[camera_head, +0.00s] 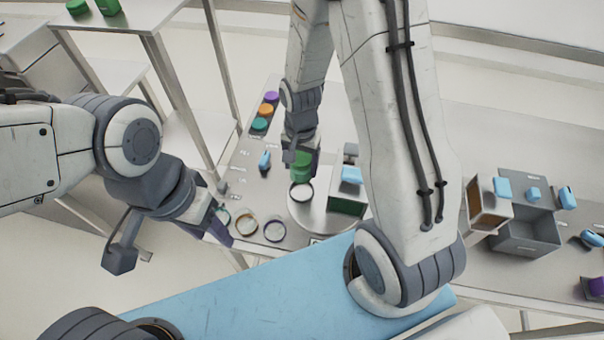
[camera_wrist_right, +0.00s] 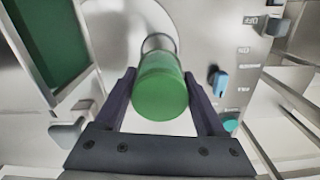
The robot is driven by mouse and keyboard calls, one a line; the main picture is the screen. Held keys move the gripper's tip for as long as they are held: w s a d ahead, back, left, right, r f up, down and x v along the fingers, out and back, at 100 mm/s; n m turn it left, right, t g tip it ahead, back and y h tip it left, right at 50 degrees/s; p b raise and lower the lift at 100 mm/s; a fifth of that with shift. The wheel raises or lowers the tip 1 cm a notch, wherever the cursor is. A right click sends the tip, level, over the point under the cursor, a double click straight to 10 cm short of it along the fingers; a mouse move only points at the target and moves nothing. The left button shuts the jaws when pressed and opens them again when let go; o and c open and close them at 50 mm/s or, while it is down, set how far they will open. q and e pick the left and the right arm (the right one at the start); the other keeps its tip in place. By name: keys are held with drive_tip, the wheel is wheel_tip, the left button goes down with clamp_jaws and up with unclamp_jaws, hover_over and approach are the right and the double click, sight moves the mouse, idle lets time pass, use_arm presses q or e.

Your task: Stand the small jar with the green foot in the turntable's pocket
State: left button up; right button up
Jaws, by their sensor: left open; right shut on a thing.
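The small green jar (camera_head: 302,167) is held in my right gripper (camera_head: 301,154), above the turntable (camera_head: 319,218). In the right wrist view the jar (camera_wrist_right: 160,94) sits between both fingers of the right gripper (camera_wrist_right: 160,92), its round green end toward the camera. A pale ring with a dark rim, which looks like the pocket (camera_head: 301,192), lies on the turntable just below the jar in the head view. Whether the jar touches it I cannot tell. My left gripper (camera_head: 221,222) is open and empty near the table's left front edge.
Rings (camera_head: 274,231) lie at the front edge. Purple, orange and teal pieces (camera_head: 265,109) line the back left. An open grey bin (camera_head: 526,232) stands at right.

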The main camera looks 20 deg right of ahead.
drive_tip(key=shift+f, duration=0.9)
wheel_tip(320, 180, down, 4)
drive_tip(key=b, duration=0.3)
drive_tip(key=shift+s+d+r+b, duration=0.1)
drive_tip(key=shift+r+b, duration=0.15)
drive_tip(key=shift+b, duration=0.1)
drive_tip(key=shift+f+b, duration=0.3)
drive_tip(key=shift+f, duration=0.2)
use_arm(q)
wheel_tip(320, 180, down, 5)
drive_tip(key=shift+s, duration=0.1)
drive_tip(key=shift+r, duration=0.25)
drive_tip(key=shift+f+b, duration=0.35)
drive_tip(key=shift+f, duration=0.25)
use_arm(e)
drive_tip(key=shift+f, duration=0.95)
idle(0.3)
drive_tip(key=o, duration=1.5)
